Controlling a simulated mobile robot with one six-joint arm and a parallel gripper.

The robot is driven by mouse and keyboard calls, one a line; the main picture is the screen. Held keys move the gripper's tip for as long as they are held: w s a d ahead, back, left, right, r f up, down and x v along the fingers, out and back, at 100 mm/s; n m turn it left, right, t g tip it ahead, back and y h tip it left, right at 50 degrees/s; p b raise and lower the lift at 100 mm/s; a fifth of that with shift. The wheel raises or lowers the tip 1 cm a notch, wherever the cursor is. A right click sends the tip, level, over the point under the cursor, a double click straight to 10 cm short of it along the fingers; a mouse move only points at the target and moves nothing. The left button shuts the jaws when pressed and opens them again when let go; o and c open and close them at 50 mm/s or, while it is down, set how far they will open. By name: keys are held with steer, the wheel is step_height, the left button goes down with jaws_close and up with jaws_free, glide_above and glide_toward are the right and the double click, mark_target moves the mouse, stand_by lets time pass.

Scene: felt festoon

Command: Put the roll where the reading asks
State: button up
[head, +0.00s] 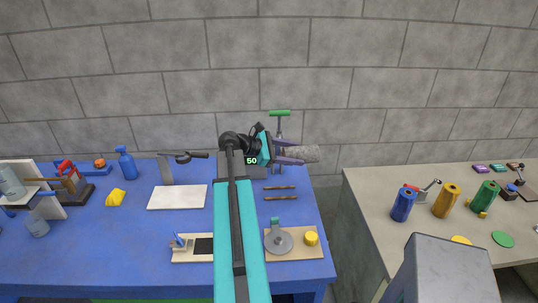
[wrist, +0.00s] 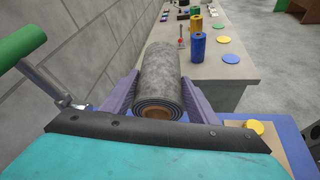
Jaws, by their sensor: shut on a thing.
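My gripper (head: 296,153) is shut on a grey felt roll (head: 307,153), held level above the right end of the blue table. In the wrist view, the roll (wrist: 163,75) lies between the two purple fingers, its brown core facing the camera. A dark device below and behind my arm has a display (head: 251,160) reading 50 in green digits; my arm hides part of this device. On the grey table to the right, a blue roll (head: 403,204), a yellow roll (head: 446,200) and a green roll (head: 484,196) stand upright.
A green-handled stand (head: 280,114) is close behind my gripper. Coloured discs lie on the grey table, including a green disc (head: 503,240). A grey box (head: 443,270) stands in front of it. A gap separates the tables. A white board (head: 177,197) lies on the blue table.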

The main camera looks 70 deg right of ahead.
steer(key=w+a+f+n+t+h+b, duration=0.15)
steer(key=w+a+n+t, duration=0.25)
steer(key=w+a, duration=0.8)
steer(key=w+a+f+n+t+h+b, duration=0.1)
steer(key=w+a+n+t+h+b, duration=0.35)
steer(key=w, duration=1.25)
steer(key=w+a+f+n+t+y, duration=0.1)
steer(key=w+a+n+t, duration=0.2)
steer(key=w+a, duration=1)
steer(key=w+a+n+t+y+b, duration=0.1)
steer(key=w+a+n+t+y, duration=0.1)
steer(key=w+a+n+t, duration=0.65)
steer(key=w+a+t+y+b, duration=0.15)
steer(key=w+a, duration=0.45)
steer(key=a, duration=0.8)
steer(key=w+a+r+n+t+y, duration=0.1)
steer(key=a+r+n+y, duration=0.1)
steer(key=a, duration=0.3)
steer(key=w+a+r+n+t+y, duration=0.1)
steer(key=w+a+r+n+y, duration=0.1)
steer(key=a, duration=0.4)
steer(key=w+a+r+n+t+y, duration=0.1)
steer(key=w+a+r+n+y, duration=0.1)
steer(key=a+r+n+y, duration=0.1)
steer(key=shift+w+a+n+y, duration=0.25)
steer(key=shift+a+n+y, duration=0.45)
steer(key=shift+a+y, duration=0.6)
steer(key=shift+d, duration=0.1)
